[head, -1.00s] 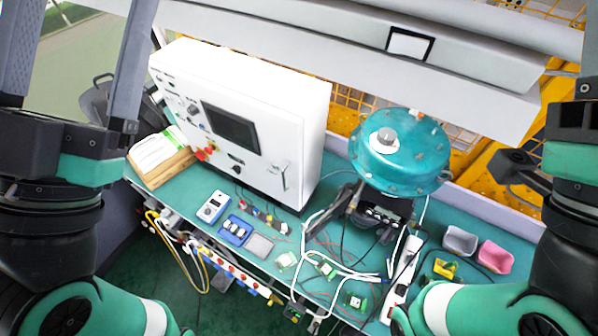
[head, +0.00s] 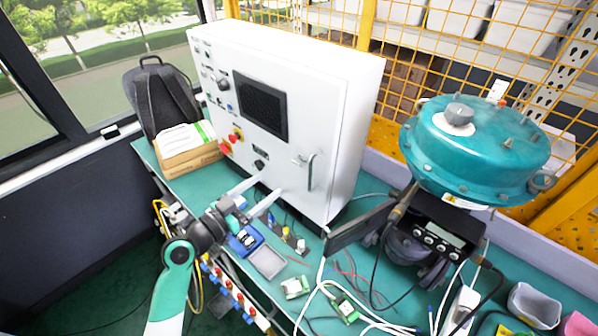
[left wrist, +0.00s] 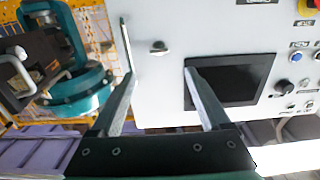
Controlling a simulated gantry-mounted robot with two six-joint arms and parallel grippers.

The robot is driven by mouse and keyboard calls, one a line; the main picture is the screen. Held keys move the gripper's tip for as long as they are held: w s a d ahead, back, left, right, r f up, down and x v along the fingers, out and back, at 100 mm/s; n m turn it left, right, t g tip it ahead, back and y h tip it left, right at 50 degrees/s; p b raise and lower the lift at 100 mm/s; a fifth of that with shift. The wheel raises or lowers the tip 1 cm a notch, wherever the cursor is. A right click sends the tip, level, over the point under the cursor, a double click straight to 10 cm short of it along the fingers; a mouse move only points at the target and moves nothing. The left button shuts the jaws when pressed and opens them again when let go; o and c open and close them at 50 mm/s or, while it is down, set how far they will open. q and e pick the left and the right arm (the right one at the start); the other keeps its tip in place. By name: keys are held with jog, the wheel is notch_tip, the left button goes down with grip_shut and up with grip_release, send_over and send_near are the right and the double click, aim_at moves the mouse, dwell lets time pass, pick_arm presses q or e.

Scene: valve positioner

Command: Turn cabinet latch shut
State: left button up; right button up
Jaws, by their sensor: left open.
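The white cabinet (head: 345,125) stands on the bench with its door facing me. Its small latch (head: 299,161) sits between the dark screen and the upright bar handle (head: 311,172). In the left wrist view the latch (left wrist: 158,47) looks like a short knob lying roughly sideways, close to the handle (left wrist: 126,45). My left gripper (head: 262,190) is open and empty, in front of the lower part of the door. In the left wrist view its spread fingers (left wrist: 161,76) frame the area below the latch, apart from it. My right gripper is out of view.
A teal valve actuator (head: 475,150) on a dark positioner stands right of the cabinet. Cables, small boards and a grey tray (head: 268,262) lie on the bench in front. A cardboard box (head: 190,160) with papers is on the left.

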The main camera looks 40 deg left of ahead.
aim_at(296, 163)
pick_arm(q)
jog(key=w, duration=1.1)
jog(key=shift+w+d+r+b, duration=0.1)
jog(key=shift+w+d+b, duration=0.05)
jog(key=shift+w+b, duration=0.25)
jog(key=shift+c, duration=0.2)
grip_shut()
